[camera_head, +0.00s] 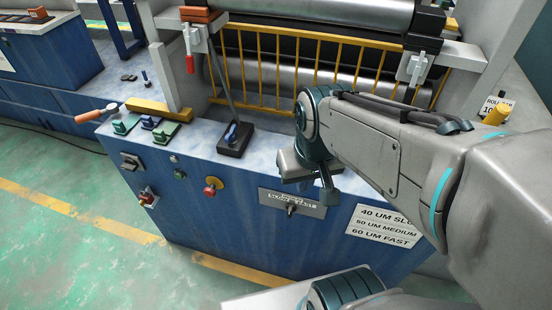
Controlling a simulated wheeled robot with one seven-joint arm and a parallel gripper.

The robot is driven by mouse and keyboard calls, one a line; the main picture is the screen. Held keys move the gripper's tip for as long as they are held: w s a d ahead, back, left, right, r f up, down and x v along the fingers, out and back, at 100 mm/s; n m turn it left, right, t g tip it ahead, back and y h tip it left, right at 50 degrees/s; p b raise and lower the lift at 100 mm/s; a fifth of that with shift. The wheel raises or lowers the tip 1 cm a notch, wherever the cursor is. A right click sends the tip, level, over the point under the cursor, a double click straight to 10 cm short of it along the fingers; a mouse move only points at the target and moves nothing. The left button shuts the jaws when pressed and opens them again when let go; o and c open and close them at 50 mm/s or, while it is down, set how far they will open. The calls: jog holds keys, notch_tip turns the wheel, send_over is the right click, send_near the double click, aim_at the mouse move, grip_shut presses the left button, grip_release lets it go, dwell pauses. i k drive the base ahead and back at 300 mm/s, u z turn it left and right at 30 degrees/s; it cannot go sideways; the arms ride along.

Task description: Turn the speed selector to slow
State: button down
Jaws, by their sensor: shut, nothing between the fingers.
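The speed selector (291,209) is a small dark knob on the front of the blue machine cabinet. I cannot tell which mark the knob points at. My gripper (329,196) hangs just right of the plate, above and to the right of the knob, in front of the cabinet's top edge. It is shut and empty, and appears apart from the knob. The arm partly covers the cabinet top behind it.
A red button (213,184) on yellow and a green button (180,174) sit left of the selector. A black lever (233,137) stands on the cabinet top. A speed sign (384,226) is at right. Yellow bars (262,70) guard the rollers. The green floor (60,240) is clear.

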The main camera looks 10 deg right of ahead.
aim_at(291, 208)
jog(key=z, duration=2.3)
jog(key=k, duration=1)
jog(key=u, duration=1.3)
